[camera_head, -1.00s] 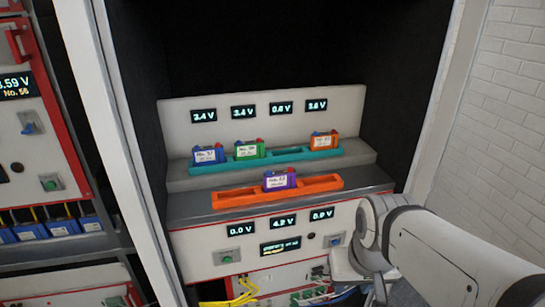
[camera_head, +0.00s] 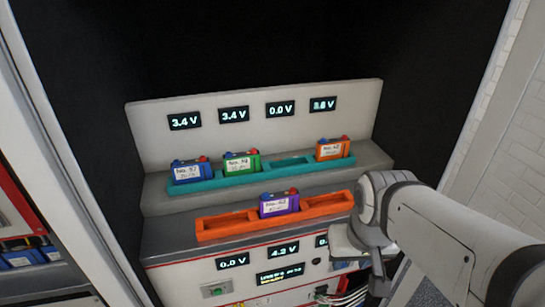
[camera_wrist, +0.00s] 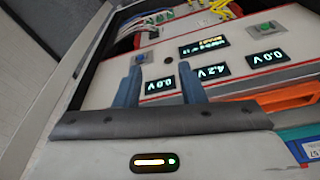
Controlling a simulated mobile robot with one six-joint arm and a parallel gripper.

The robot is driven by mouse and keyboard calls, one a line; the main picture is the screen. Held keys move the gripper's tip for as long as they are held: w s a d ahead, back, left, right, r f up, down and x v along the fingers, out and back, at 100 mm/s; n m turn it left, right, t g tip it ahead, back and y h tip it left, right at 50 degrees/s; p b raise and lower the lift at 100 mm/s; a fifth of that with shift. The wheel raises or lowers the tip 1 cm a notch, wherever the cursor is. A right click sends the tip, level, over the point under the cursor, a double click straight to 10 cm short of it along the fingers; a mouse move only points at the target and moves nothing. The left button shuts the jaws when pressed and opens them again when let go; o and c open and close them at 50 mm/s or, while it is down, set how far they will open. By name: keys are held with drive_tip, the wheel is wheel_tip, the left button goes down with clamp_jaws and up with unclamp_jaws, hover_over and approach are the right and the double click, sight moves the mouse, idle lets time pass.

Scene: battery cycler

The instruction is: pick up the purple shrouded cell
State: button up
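The purple shrouded cell (camera_head: 279,204) stands in the middle slot of the orange tray (camera_head: 225,228) in the head view, with a white label on its front. The slots on either side of it look empty. My gripper is to the right of the tray and lower in the head view, where my arm hides most of it. In the wrist view, my gripper (camera_wrist: 160,72) is open, its two fingers apart with nothing between them. The orange tray's end (camera_wrist: 288,103) shows at the right there. The purple cell is not in the wrist view.
Behind, a teal tray (camera_head: 290,166) holds a blue cell (camera_head: 187,173), a green cell (camera_head: 241,164) and an orange cell (camera_head: 332,150), with one empty slot. Displays line the panels above and below. Dark cabinet walls stand on both sides.

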sight(279, 194)
drive_tip(key=shift+w+d, duration=0.15)
drive_tip(key=shift+o, duration=0.2)
drive_tip(key=shift+r, duration=0.1)
